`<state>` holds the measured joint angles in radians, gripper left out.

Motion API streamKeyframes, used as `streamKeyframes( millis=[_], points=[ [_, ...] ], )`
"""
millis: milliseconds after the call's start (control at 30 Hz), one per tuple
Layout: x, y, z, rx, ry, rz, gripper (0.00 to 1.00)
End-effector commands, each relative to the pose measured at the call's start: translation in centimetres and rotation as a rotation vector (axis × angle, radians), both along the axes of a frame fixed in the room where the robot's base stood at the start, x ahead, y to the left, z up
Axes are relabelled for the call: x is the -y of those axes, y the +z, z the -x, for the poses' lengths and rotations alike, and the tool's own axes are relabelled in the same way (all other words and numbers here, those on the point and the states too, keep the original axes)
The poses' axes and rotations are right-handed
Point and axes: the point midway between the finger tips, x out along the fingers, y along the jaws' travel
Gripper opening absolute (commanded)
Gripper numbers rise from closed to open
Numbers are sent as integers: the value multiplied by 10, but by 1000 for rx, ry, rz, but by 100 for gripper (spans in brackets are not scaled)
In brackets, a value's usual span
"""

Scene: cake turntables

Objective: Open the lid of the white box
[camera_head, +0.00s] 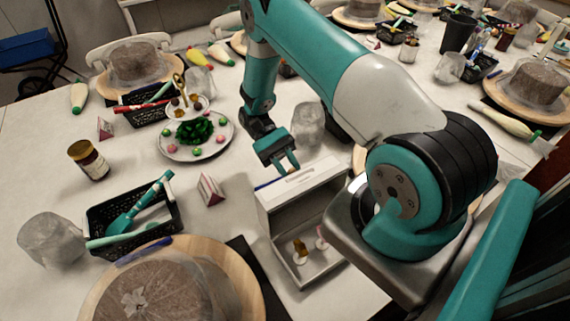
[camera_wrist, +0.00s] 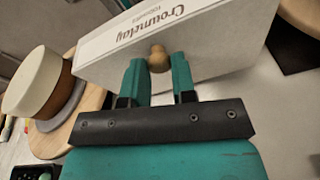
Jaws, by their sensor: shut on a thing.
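The white box (camera_head: 274,237) stands on the table at the centre of the head view. Its lid (camera_head: 314,182) is raised and tilted at the far side, and the inside is in sight, with small gold and pink-topped pieces (camera_head: 301,250) in it. In the wrist view the lid (camera_wrist: 215,35) bears printed lettering and a round wooden knob (camera_wrist: 158,59). My gripper (camera_head: 289,168) is at the far side of the raised lid. In the wrist view its fingers (camera_wrist: 160,66) are shut on the knob, one on each side.
A plate of green and pink sweets (camera_head: 196,137), a black basket (camera_head: 132,213) and a small triangular card (camera_head: 211,189) are to the left. A cake on a round board (camera_head: 247,273) is at front left. A clear plastic-like cup (camera_head: 308,121) stands behind the lid.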

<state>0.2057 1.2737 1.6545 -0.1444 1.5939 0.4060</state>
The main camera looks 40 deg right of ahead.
Motion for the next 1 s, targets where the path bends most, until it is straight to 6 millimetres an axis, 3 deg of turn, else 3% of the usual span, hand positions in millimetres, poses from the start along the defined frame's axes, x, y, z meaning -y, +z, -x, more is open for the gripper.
streamKeyframes(
  millis=[600, 633, 700, 1000],
  points=[
    [-3, -8, 1, 5, 6, 0, 0],
    [-3, -8, 1, 5, 7, 0, 31],
    [-3, -8, 1, 4, 5, 0, 47],
    [-1, -5, 1, 4, 2, 0, 50]
  ],
)
